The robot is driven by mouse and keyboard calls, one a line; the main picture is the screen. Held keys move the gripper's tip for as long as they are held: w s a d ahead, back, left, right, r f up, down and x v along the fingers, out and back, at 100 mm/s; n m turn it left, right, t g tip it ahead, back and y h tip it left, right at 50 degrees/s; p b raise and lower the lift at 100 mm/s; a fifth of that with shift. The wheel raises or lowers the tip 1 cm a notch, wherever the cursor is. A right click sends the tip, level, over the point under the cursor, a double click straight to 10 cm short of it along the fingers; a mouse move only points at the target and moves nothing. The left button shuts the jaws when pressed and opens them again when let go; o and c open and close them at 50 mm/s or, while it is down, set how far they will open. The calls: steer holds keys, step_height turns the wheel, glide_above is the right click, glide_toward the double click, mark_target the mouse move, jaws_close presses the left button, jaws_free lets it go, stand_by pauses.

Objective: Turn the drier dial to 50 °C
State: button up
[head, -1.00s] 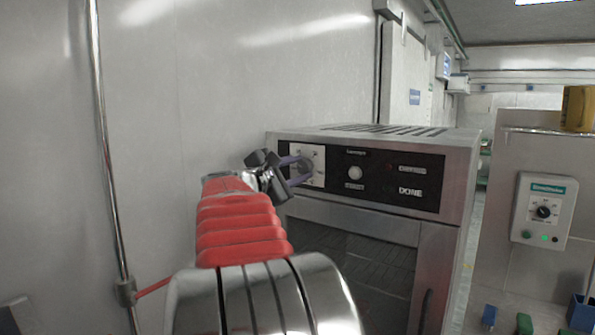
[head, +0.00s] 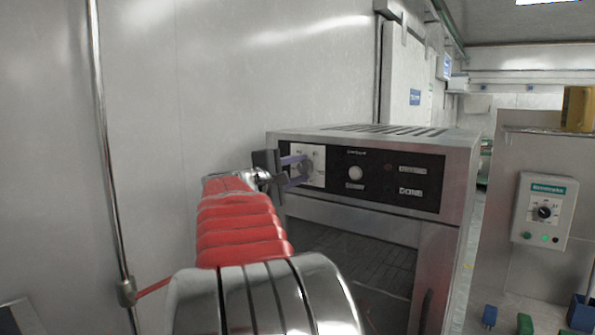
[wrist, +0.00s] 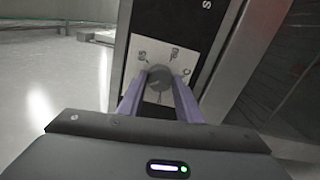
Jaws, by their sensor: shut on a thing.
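The drier (head: 435,190) is a steel cabinet with a black control panel. Its dial (wrist: 159,78) is a round dark grey knob on a white scale plate (head: 319,153) at the panel's left end. My gripper (head: 300,168) is at the plate, and in the wrist view its two purple fingers (wrist: 159,90) lie on either side of the knob, shut on it. The knob's pointer is not clear.
A white round knob (head: 355,173) sits on the panel right of the dial. A grey control box (head: 544,211) with its own black dial is on the partition at right. A wall pipe (head: 108,150) runs down at left. Blue and green blocks lie low at right.

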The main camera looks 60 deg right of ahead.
steer(key=shift+s, duration=0.1)
steer(key=o, duration=1)
steer(key=shift+o, duration=0.2)
steer(key=w+a, duration=0.2)
steer(key=a, duration=1.1)
steer(key=shift+w+a, duration=0.15)
steer(key=shift+a, duration=0.15)
steer(key=shift+f, duration=0.15)
